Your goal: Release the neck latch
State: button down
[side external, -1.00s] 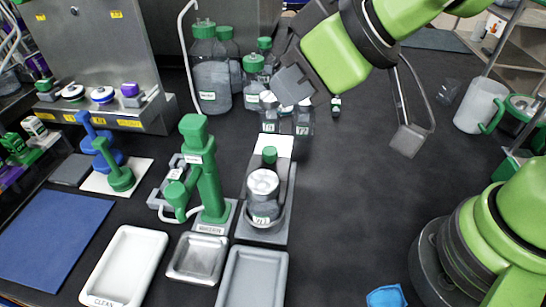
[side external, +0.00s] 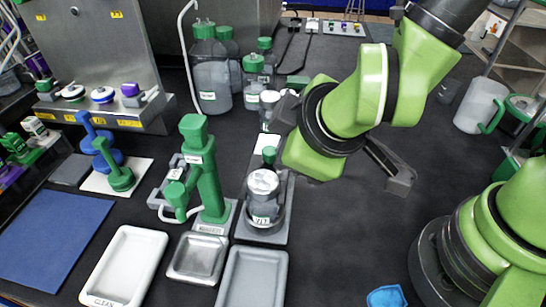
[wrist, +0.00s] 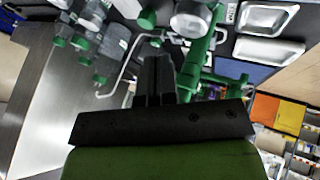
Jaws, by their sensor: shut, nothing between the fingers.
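A clear vessel with a silvery-white top (side external: 263,188) stands upright on a grey base plate (side external: 278,235). A green knob (side external: 269,154) sits just behind its neck; I cannot tell for sure whether this is the neck latch. My gripper (side external: 280,114) is above and behind the vessel, apart from it, partly hidden by my wrist. In the wrist view its dark fingers (wrist: 155,66) are together and empty, with the vessel top (wrist: 192,22) beyond them.
A green pump-like stand (side external: 205,170) is close left of the vessel. Several green-capped bottles (side external: 211,85) stand behind. A grey tray (side external: 252,280), a metal tray (side external: 198,259) and a white tray (side external: 125,265) lie in front. The black table to the right is mostly clear.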

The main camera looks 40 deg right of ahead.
send_near(264, 166)
jog(key=x, duration=0.5)
dwell(0.3)
jog(key=shift+w+d, duration=2.05)
jog(key=shift+d, duration=0.05)
jog(key=v, duration=1)
jog(key=shift+s+a, duration=0.1)
